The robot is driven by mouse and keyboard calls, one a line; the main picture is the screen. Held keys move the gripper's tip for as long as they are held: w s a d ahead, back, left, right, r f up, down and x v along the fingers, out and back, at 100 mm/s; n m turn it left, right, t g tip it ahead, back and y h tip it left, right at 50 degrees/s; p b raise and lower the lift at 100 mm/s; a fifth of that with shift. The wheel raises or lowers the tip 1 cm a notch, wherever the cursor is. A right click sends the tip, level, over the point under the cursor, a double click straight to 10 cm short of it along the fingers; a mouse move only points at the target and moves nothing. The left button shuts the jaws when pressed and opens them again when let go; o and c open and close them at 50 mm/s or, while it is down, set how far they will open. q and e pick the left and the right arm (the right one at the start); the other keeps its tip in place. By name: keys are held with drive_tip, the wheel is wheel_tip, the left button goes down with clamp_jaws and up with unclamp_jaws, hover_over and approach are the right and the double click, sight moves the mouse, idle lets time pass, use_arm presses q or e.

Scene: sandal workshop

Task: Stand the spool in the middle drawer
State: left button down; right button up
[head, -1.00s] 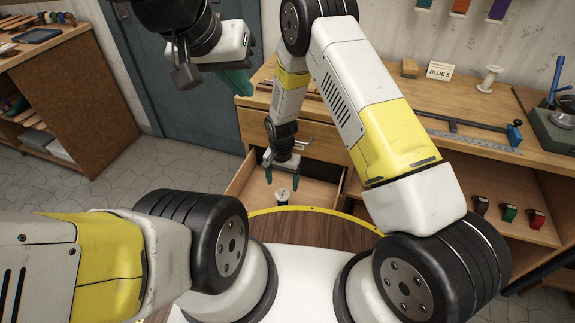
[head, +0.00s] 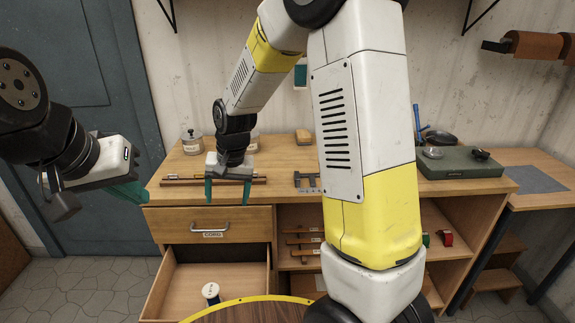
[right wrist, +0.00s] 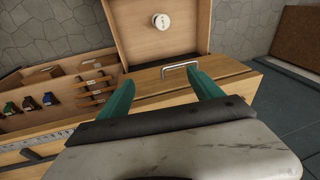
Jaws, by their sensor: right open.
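The spool (head: 211,293), with a pale round top and a dark body, stands upright in the open drawer (head: 190,302) below a shut, labelled drawer (head: 180,222). The right wrist view shows the spool's round top (right wrist: 161,20) on the drawer floor. My right gripper (head: 228,192) is open and empty, up at the bench's front edge, above and apart from the spool. Its two teal fingers (right wrist: 163,92) are spread in the right wrist view. My left gripper (head: 125,188) hangs at the left, away from the drawer; its finger gap is not clear.
The shut drawer's handle (head: 209,228) sticks out below my right gripper. Open shelves (head: 300,250) are right of the drawers. A round wooden top with yellow rim (head: 250,301) is in front.

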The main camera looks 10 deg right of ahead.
drive_tip(key=s+d+r+t, duration=0.2)
drive_tip(key=s+d+r, duration=0.65)
drive_tip(key=r, duration=0.45)
drive_tip(key=s+d+r+n+t, duration=0.1)
drive_tip(key=s+d+r, duration=0.1)
drive_tip(key=s, duration=0.3)
drive_tip(key=s+d+r+n+t, duration=0.1)
drive_tip(key=s+d+r, duration=0.1)
drive_tip(key=s, duration=0.4)
drive_tip(key=shift+d+r, duration=0.2)
drive_tip(key=shift+d, duration=0.7)
